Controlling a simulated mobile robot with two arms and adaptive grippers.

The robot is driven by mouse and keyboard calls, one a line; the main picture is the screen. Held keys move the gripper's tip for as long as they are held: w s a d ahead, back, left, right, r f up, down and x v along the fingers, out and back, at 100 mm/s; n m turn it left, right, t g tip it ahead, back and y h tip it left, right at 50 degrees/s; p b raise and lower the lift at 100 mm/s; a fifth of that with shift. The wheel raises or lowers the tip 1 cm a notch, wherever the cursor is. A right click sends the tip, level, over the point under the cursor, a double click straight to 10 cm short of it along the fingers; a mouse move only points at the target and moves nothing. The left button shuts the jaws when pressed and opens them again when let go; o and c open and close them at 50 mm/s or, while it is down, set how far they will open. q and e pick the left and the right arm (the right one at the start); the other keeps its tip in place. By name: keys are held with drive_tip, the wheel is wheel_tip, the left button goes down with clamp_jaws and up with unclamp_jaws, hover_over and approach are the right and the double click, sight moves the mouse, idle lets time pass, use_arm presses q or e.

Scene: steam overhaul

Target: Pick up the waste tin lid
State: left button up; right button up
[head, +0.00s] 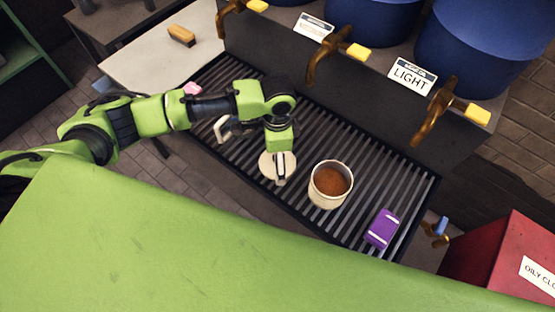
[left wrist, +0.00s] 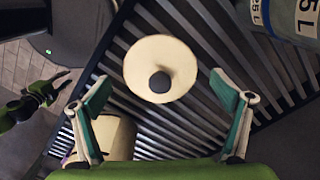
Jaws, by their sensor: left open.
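The waste tin lid is a round cream disc (left wrist: 160,60) with a dark knob (left wrist: 160,82). It lies on the slatted grating, and in the head view the lid (head: 266,167) is partly hidden by my left gripper. My left gripper (head: 280,180) is over the lid, pointing down. In the left wrist view my left gripper (left wrist: 163,112) has its fingers wide apart with nothing held, one on each side of the lid. A green and black part at the left of that view looks like my right gripper (left wrist: 45,92); its jaw state is unclear.
An open cream tin (head: 327,202) with brown contents stands right of the lid. A purple box (head: 382,229) lies further right on the grating (head: 345,232). Brass taps (head: 325,62) with yellow handles project from behind.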

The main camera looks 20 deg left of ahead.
use_arm(q)
clamp_jaws()
idle(0.3)
